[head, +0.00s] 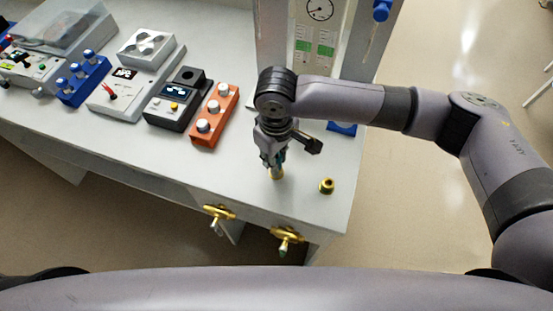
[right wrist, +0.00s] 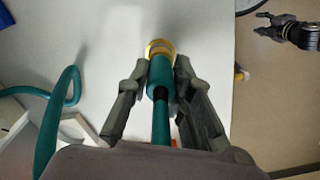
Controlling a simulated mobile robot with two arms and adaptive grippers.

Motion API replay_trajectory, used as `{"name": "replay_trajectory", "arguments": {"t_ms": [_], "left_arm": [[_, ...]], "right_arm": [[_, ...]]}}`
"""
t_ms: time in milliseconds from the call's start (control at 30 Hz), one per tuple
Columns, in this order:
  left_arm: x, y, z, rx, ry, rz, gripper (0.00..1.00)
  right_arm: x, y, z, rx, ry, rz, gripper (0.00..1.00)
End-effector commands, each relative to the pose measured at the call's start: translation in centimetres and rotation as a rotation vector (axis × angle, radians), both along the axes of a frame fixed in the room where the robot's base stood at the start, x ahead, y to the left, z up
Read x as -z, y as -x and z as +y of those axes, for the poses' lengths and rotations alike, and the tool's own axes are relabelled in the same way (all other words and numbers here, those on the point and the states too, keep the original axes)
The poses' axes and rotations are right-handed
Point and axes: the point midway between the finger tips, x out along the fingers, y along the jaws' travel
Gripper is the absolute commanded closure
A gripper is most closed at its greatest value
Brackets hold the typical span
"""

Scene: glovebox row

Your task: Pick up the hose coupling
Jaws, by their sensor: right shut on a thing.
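The hose coupling shows in the right wrist view as a teal sleeve (right wrist: 159,72) with a brass ring at its far end and a teal hose behind it. My right gripper (right wrist: 160,70) is shut on it, one finger on each side. In the head view, my right gripper (head: 273,155) points down over the bench front, with the coupling's brass end (head: 277,174) below it. The fingers hide most of the coupling there. My left gripper (right wrist: 272,26) shows small at the top right of the right wrist view, fingers apart, empty, away from the bench.
A brass fitting (head: 327,186) stands on the bench top (head: 245,178), right of the coupling. Two brass valves (head: 219,213) (head: 287,235) are on the bench's front face. An orange box (head: 214,115) and other devices stand left. A gauge panel (head: 319,30) rises behind.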

Motion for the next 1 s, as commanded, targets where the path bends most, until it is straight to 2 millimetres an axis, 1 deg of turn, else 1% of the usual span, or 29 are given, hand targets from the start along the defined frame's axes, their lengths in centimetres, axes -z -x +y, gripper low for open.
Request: {"name": "replay_trajectory", "arguments": {"t_ms": [33,133,533,667,767,867,967,1000], "left_arm": [[0.0,0.0,0.0,0.0,0.0,0.0,0.6],[0.0,0.0,0.0,0.0,0.0,-0.001,0.6],[0.0,-0.1,0.0,0.001,0.001,-0.003,0.6],[0.0,-0.2,0.0,0.001,0.001,-0.003,0.6],[0.2,-0.2,0.0,0.001,0.001,-0.004,0.6],[0.4,-0.3,0.0,0.001,0.001,-0.005,0.6],[0.7,-0.3,0.0,0.002,0.001,-0.005,0.6],[0.9,-0.3,0.0,0.002,0.001,-0.005,0.6]], "right_arm": [[0.0,0.0,0.0,0.0,0.0,0.0,0.93],[0.0,0.0,0.0,0.0,0.0,0.0,1.0],[-0.1,0.0,0.0,0.0,0.0,-0.001,1.0],[-0.5,-0.1,0.0,0.0,-0.001,-0.002,1.0],[-1.3,-0.2,0.0,0.001,-0.001,-0.004,1.0],[-2.6,-0.1,0.0,0.0,-0.002,-0.004,1.0],[-4.7,-0.1,0.1,-0.001,-0.004,-0.005,1.0],[-5.7,-0.1,0.1,-0.002,-0.004,-0.006,1.0]]}}
